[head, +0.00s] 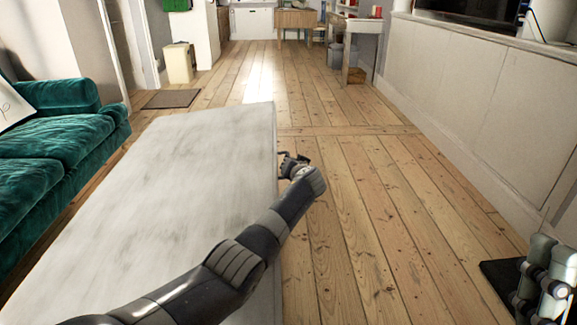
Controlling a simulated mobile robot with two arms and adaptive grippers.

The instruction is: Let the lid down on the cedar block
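A large pale grey-white panel (165,185), which may be the lid, fills the left centre of the head view. Its right edge runs away from me. I cannot tell whether it lies flat or is tilted. My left arm crosses over its near part, and my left gripper (289,162) is at the panel's right edge, towards the far end. The fingers are small and dark, and I cannot tell whether they touch or hold the edge. I see no cedar block; it may be hidden under the panel. My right gripper is not visible.
A green velvet sofa (55,155) stands at the left, close to the panel. A dark mat (171,99), a desk (354,42) and a bin (336,56) are farther back.

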